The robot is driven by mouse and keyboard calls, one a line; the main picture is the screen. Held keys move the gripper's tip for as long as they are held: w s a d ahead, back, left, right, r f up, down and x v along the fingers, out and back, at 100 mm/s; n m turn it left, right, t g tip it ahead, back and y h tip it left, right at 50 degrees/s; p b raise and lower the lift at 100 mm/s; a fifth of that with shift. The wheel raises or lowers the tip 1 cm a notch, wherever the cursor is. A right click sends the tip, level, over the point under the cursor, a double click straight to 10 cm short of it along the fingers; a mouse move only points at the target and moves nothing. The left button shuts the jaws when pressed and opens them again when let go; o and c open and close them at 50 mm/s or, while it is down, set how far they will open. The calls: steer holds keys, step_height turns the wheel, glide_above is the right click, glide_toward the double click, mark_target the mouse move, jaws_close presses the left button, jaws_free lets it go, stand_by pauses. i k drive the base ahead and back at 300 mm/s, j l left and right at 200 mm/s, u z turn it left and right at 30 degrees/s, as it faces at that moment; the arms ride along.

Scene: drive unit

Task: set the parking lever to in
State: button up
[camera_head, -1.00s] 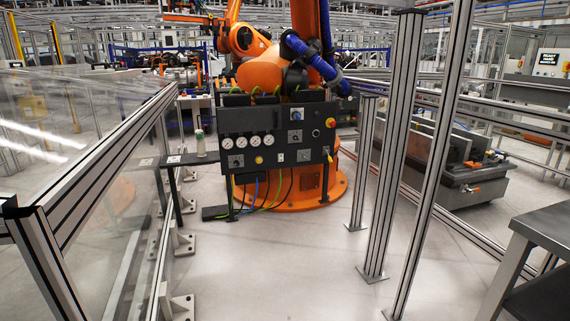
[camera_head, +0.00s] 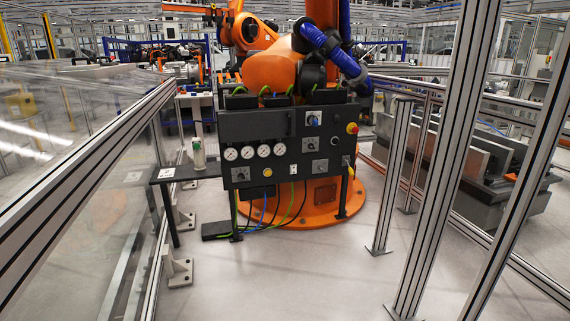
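A black control panel (camera_head: 277,124) stands on thin legs in front of an orange robot arm. Its face carries a row of round white gauges (camera_head: 248,152), several square grey plates with switches or levers, a yellow button (camera_head: 267,172) and a red button (camera_head: 352,128). Grey plates with dark handles show at the top (camera_head: 313,118), the middle (camera_head: 310,144) and the bottom (camera_head: 320,167). I cannot tell which of these, if any, is the parking lever, nor read a setting. My gripper is not in view.
A fence with clear panels (camera_head: 80,190) runs along the left. Metal posts (camera_head: 445,150) stand at the right. A small black side table (camera_head: 185,173) with a whitish bottle (camera_head: 199,153) stands left of the panel. The floor (camera_head: 290,275) before the panel is clear.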

mark_target(350, 170)
steer(key=i, duration=3.8)
steer(key=i+j+z, duration=0.1)
steer(key=i+z, duration=0.2)
steer(key=i, duration=0.25)
